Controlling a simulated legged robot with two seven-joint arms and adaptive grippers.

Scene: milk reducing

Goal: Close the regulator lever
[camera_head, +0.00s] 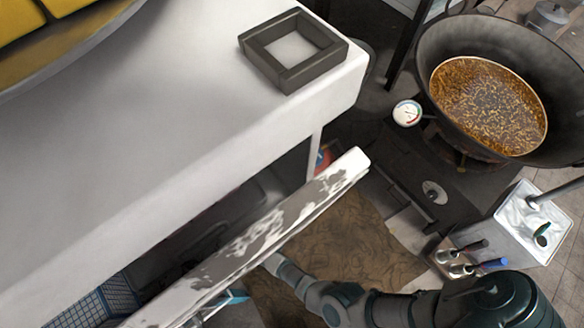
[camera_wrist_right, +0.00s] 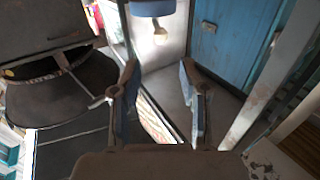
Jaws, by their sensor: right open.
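My right arm comes in from the lower right in the head view, and its far end goes out of sight behind a worn white beam. In the right wrist view my right gripper (camera_wrist_right: 158,72) is open, its two fingers apart with nothing between them. Beyond the fingertips is a blue rounded part (camera_wrist_right: 153,8) with a small pale knob (camera_wrist_right: 160,34) below it. I cannot tell whether either is the regulator lever. A round dial gauge (camera_head: 407,113) shows beside the wok in the head view. My left gripper is not in view.
The worn white beam (camera_head: 300,207) crosses in front of my right arm. A white table (camera_head: 150,130) bears a dark square frame (camera_head: 293,48). A large wok (camera_head: 430,50) with brown contents stands right. Blue panels (camera_wrist_right: 225,45) stand at right in the wrist view.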

